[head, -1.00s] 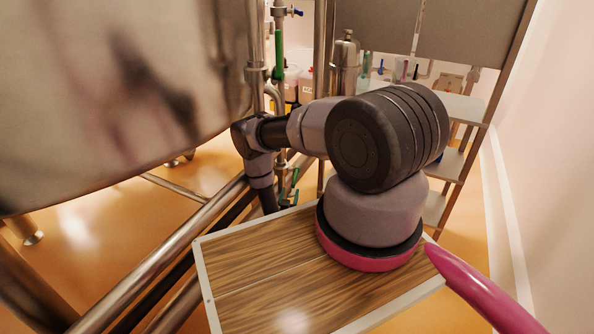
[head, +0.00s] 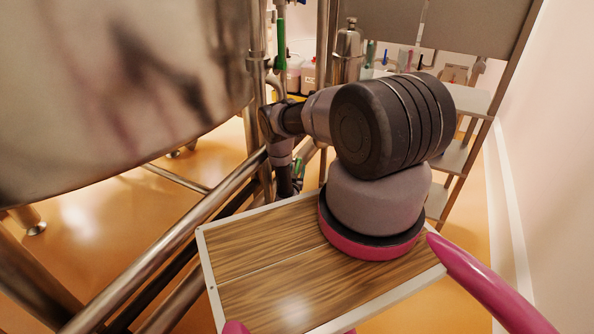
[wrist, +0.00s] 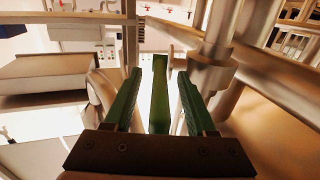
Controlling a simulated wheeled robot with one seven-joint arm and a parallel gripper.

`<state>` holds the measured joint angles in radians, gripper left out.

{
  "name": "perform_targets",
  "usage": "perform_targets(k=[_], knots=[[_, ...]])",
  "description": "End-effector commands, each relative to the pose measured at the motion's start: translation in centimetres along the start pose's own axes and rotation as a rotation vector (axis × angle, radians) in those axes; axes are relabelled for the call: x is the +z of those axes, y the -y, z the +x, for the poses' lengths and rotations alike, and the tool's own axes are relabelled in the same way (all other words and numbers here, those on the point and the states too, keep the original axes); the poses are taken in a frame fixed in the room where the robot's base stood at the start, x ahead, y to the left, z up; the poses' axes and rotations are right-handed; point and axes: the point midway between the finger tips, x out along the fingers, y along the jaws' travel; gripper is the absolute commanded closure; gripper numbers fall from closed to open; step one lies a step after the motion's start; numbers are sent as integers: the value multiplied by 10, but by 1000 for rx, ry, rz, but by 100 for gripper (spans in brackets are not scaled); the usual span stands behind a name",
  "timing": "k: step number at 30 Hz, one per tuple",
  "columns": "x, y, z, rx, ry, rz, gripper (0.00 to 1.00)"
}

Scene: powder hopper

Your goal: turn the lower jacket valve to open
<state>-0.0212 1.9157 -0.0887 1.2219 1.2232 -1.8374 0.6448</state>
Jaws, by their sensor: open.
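The lower jacket valve's green lever (wrist: 159,95) stands between the two fingers of my gripper (wrist: 158,73) in the wrist view. The fingers are also green and are spread apart, with a gap visible on each side of the lever. The lever points along the fingers, beside a steel pipe (wrist: 222,35) with a collar. In the head view a small piece of green lever (head: 299,166) shows just right of my arm's far end. My arm hides most of the lower valve there, and the fingers cannot be made out.
A large steel vessel (head: 110,90) fills the left of the head view. Another green handle (head: 281,45) sits higher on the pipework. Steel frame tubes (head: 190,230) run diagonally below. A shelf rack (head: 455,155) stands at the right, with containers behind the pipes.

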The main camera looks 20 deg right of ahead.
Motion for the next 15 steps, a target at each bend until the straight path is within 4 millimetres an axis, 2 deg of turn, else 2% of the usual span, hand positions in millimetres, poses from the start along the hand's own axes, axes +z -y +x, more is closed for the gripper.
perform_targets(k=[5, 8, 9, 10, 15], knots=[[0, 0, 0, 0, 0, 0, 44], [0, 0, 0, 0, 0, 0, 78], [0, 0, 0, 0, 0, 0, 93], [0, 0, 0, 0, 0, 0, 100], [0, 0, 0, 0, 0, 0, 100]])
